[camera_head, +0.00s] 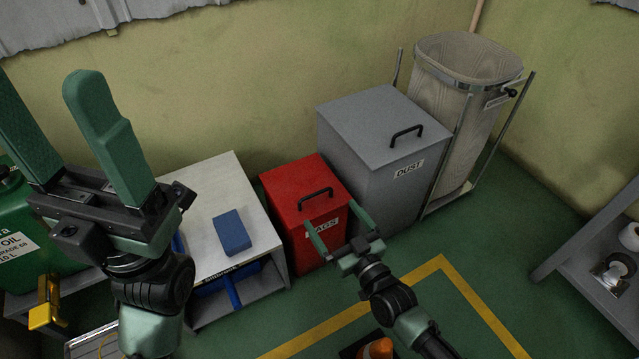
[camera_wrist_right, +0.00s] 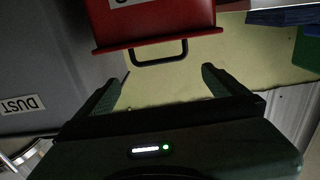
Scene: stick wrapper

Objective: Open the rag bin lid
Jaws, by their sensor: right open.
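The red rag bin (camera_head: 291,231) stands in the middle of the head view, its RAGS label partly behind my right gripper. Its red lid (camera_head: 297,180) lies shut on top, with a black bar handle (camera_head: 315,199). My right gripper (camera_head: 337,226) is open and empty in front of the bin, its fingertips just below the handle in the picture. In the right wrist view the bin is upside down; the handle (camera_wrist_right: 160,53) shows beyond and between the spread fingertips (camera_wrist_right: 160,78), apart from them. My left gripper (camera_head: 45,90) is open and empty, raised at the left.
The grey dust bin (camera_head: 385,140) stands right of the rag bin, with a mesh hamper (camera_head: 462,90) behind. A white table (camera_head: 215,190) with a blue block (camera_head: 232,232) is at left. An orange cone (camera_head: 377,348) is at the bottom. A grey shelf (camera_head: 590,245) is at right.

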